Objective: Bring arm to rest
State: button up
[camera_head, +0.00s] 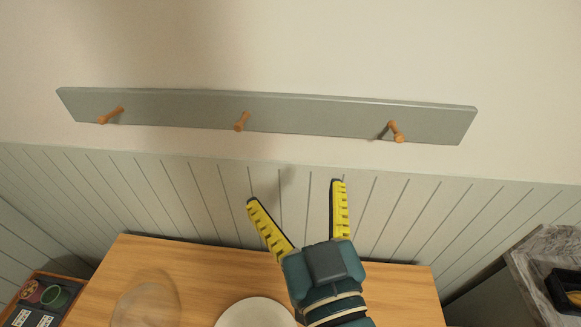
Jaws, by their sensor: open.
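My gripper (296,193) is at the lower middle of the head view, pointing up toward the panelled wall. Its two yellow fingers are spread apart with nothing between them. My gripper is in front of the far edge of a wooden table (215,270) and appears raised over it. The rest of my arm runs out of the bottom of the view.
A grey rail with several wooden pegs (323,119) is on the wall. A white round plate (257,313) and a clear round object (145,300) are on the table. A tray with small items (57,276) is at lower left. A grey stone-topped unit (527,262) is at right.

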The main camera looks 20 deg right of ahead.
jog(key=s+a+r+t+y, duration=0.1)
jog(key=s+a+r+t, duration=0.1)
jog(key=a+r, duration=0.3)
notch_tip(320, 180, up, 5)
jog(key=shift+s+f+n+t+y, duration=0.15)
jog(key=shift+s+n+t+y, duration=0.2)
jog(key=shift+t, duration=0.45)
jog(key=shift+w, duration=0.1)
